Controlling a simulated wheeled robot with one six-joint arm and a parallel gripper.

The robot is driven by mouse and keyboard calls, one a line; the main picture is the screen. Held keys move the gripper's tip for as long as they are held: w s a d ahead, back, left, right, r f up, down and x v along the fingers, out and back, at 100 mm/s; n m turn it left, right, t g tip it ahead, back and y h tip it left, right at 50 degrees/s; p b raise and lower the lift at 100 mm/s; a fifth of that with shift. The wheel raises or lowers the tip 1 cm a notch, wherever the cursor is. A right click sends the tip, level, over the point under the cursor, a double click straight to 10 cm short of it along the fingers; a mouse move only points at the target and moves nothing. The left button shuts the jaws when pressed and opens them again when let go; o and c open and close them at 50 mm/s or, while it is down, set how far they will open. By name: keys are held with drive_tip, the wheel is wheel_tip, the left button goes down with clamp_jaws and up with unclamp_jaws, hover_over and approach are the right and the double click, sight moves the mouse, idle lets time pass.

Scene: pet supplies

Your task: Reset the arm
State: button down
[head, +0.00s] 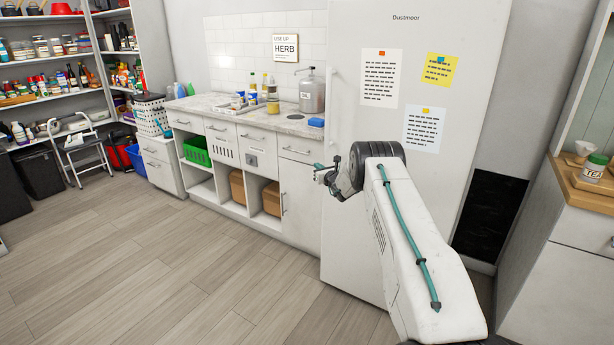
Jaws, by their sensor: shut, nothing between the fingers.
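My arm reaches up from the lower right of the head view, in front of the white fridge (450,110). It is bent at a dark joint, with its end turned to the left. My gripper (318,174) is at that end, small and dark, in front of the right end of the white cabinets. It is shut and holds nothing. The fingertips are small and partly hard to make out in this view.
A counter (215,107) with bottles, jars and a pump dispenser (311,92) runs along the back wall. Shelves (45,62) and a step stool (80,150) stand at the left. A wooden-topped cabinet (582,190) is at the right. The floor (150,270) at left is clear.

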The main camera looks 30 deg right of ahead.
drive_tip(key=s+a+n+g+y, duration=0.2)
drive_tip(key=s+a+n+y, duration=0.25)
drive_tip(key=a, duration=0.55)
drive_tip(key=s+a+n+g+y, duration=0.1)
drive_tip(key=s+a+n+y, duration=0.35)
drive_tip(key=a, duration=0.45)
drive_tip(key=s+a+r+n+g+y, duration=0.2)
drive_tip(key=s+a+r+n+g, duration=0.4)
drive_tip(key=s+a, duration=0.3)
drive_tip(key=s+a+r+n+g+y, duration=0.1)
drive_tip(key=s+a+r+n+g, duration=0.3)
drive_tip(key=s+a+r+n, duration=0.35)
drive_tip(key=s+a+r+n+g+h, duration=0.1)
drive_tip(key=s+r+n+h, duration=0.2)
drive_tip(key=s, duration=1.1)
drive_tip(key=s+a+r+n+g+h, duration=0.1)
drive_tip(key=s+r+n, duration=0.4)
drive_tip(key=s, duration=0.9)
drive_tip(key=s+a+r+n+g+h, duration=0.1)
drive_tip(key=s+r+n+h, duration=0.3)
drive_tip(key=s, duration=1.1)
drive_tip(key=a+n+h, duration=0.1)
drive_tip(key=n+h, duration=0.1)
drive_tip(key=shift+a+n+g, duration=0.2)
drive_tip(key=shift+n+g, duration=0.1)
drive_tip(key=shift+n, duration=0.05)
